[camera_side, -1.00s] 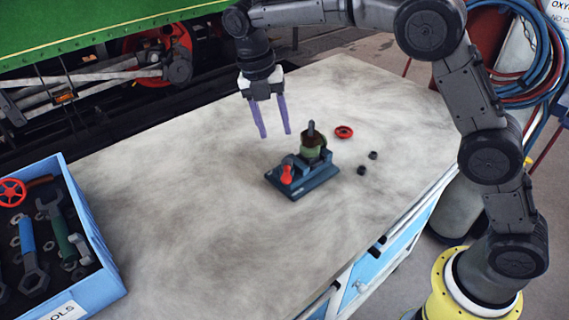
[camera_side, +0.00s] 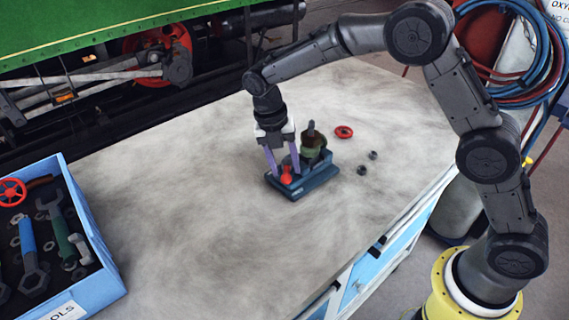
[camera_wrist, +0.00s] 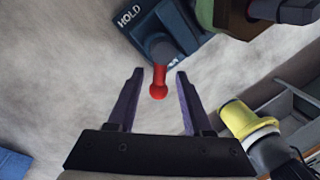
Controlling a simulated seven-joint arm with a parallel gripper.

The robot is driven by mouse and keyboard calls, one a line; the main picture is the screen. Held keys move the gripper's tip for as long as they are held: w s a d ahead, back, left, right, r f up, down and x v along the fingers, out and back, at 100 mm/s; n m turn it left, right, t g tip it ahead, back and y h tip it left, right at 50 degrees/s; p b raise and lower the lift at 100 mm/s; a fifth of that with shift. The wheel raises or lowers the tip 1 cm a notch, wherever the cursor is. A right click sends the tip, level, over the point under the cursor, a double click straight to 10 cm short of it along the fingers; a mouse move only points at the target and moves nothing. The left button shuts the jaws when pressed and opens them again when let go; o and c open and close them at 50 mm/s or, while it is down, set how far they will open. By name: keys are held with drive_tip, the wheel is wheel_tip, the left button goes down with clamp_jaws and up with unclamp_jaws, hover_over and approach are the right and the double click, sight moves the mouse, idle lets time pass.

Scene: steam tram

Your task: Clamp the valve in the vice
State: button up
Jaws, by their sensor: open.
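The vice (camera_side: 318,178) is a dark blue block on the bench, marked HOLD in the wrist view (camera_wrist: 150,25). A red lever knob (camera_side: 286,175) stands at its left end. The green and dark valve (camera_side: 313,148) sits upright in the vice behind the knob; I cannot tell whether the jaws grip it. My gripper (camera_side: 284,174) is open with purple fingers, low over the vice's left end. In the wrist view the red knob (camera_wrist: 158,84) lies between the fingertips (camera_wrist: 160,75), with a gap on each side. The valve is only partly in the wrist view (camera_wrist: 245,15).
A red handwheel (camera_side: 344,132) and two small dark nuts (camera_side: 362,170) lie right of the vice. A blue tool box (camera_side: 95,245) with wrenches and nuts stands at the left. The bench top (camera_side: 190,220) between is clear.

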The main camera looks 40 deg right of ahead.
clamp_jaws()
drive_tip(key=shift+w+m, duration=0.1)
drive_tip(key=shift+m, duration=0.2)
drive_tip(key=m, duration=0.2)
drive_tip(key=w+m, duration=0.1)
drive_tip(key=m, duration=0.1)
drive_tip(key=shift+a+y, duration=0.25)
drive_tip(key=shift+y, duration=0.15)
drive_tip(key=m, duration=0.3)
drive_tip(key=w+m+y, duration=0.1)
drive_tip(key=m, duration=0.2)
drive_tip(key=w+m, duration=0.1)
drive_tip(key=m, duration=0.2)
drive_tip(key=shift+w+d+y, duration=0.15)
drive_tip(key=shift+w+y, duration=0.05)
drive_tip(key=shift+y, duration=0.1)
drive_tip(key=shift+w+d+m+y, duration=0.15)
drive_tip(key=shift+m, duration=0.75)
drive_tip(key=shift+w+d+m+y, duration=0.1)
drive_tip(key=shift+w+d+m, duration=0.1)
drive_tip(key=shift+m, duration=0.7)
drive_tip(key=shift+w+d+m+y, duration=0.1)
drive_tip(key=shift+d+m+y, duration=0.05)
drive_tip(key=shift+m, duration=0.75)
unclamp_jaws()
